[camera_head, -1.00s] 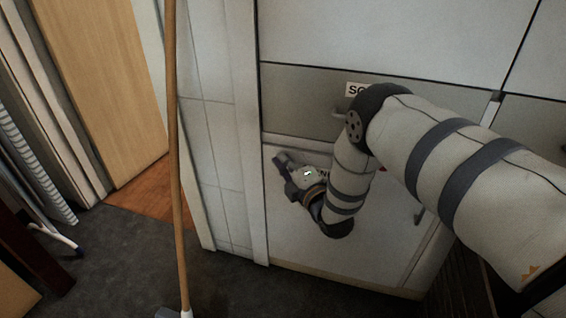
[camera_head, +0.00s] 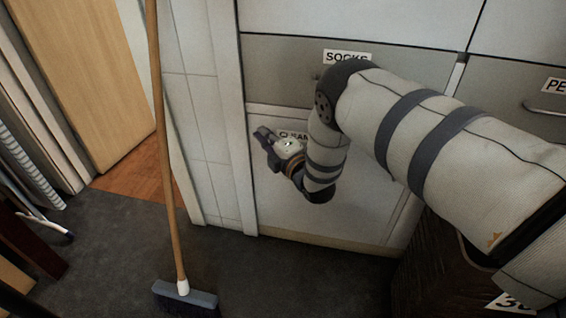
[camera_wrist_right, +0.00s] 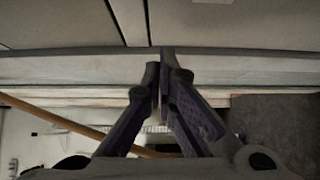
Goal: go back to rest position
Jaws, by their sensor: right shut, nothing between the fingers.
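My right arm comes in from the right in the head view and bends down in front of the drawer unit. My right gripper (camera_head: 264,136) is at its end, in front of the lower drawer front (camera_head: 345,214), whose label is partly covered. In the right wrist view the gripper (camera_wrist_right: 160,75) has its two dark fingers together, with nothing held between them. A pale horizontal edge lies just beyond the fingertips; I cannot tell whether they touch it. My left gripper is not in view.
A broom (camera_head: 168,150) with a wooden handle stands left of the gripper, its head (camera_head: 186,298) on the dark floor (camera_head: 110,240). A drawer labelled SOCKS (camera_head: 347,57) is above. A dark box (camera_head: 440,275) stands below my arm at right. A wooden door (camera_head: 85,75) is at far left.

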